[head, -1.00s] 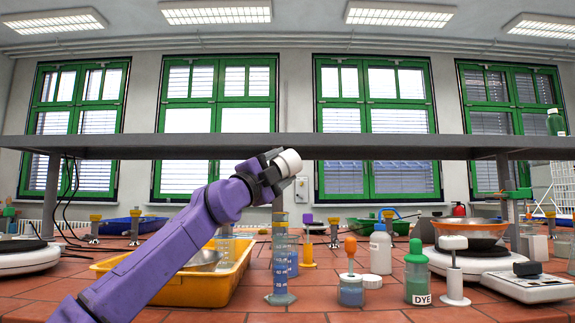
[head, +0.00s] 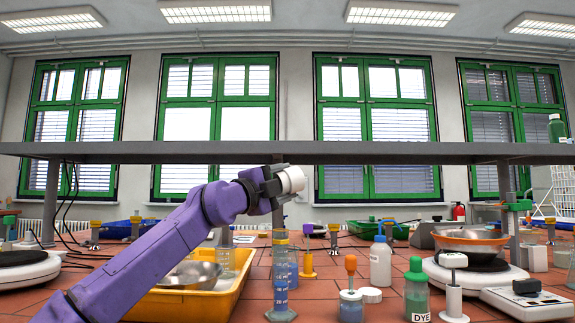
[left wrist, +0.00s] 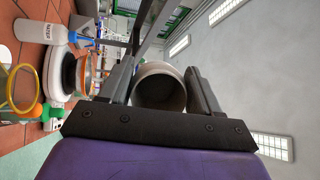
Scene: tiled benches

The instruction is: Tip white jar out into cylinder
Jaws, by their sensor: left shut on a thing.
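My left gripper (head: 272,184) is shut on the white jar (head: 291,180). The jar lies tilted on its side, above the graduated cylinder (head: 281,284) and apart from it. In the left wrist view the jar (left wrist: 160,88) sits between the two fingers, and its hollow inside shows. I cannot tell whether anything is in it. The cylinder stands upright on the tiled bench, clear with blue marks and a yellow ring near its top. My right gripper is not in view.
A yellow tray (head: 190,305) with a metal bowl stands left of the cylinder. An orange-topped bottle (head: 350,303), a white bottle (head: 380,264) and a green DYE bottle (head: 417,296) stand to the right. A grey shelf (head: 400,152) crosses behind the jar.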

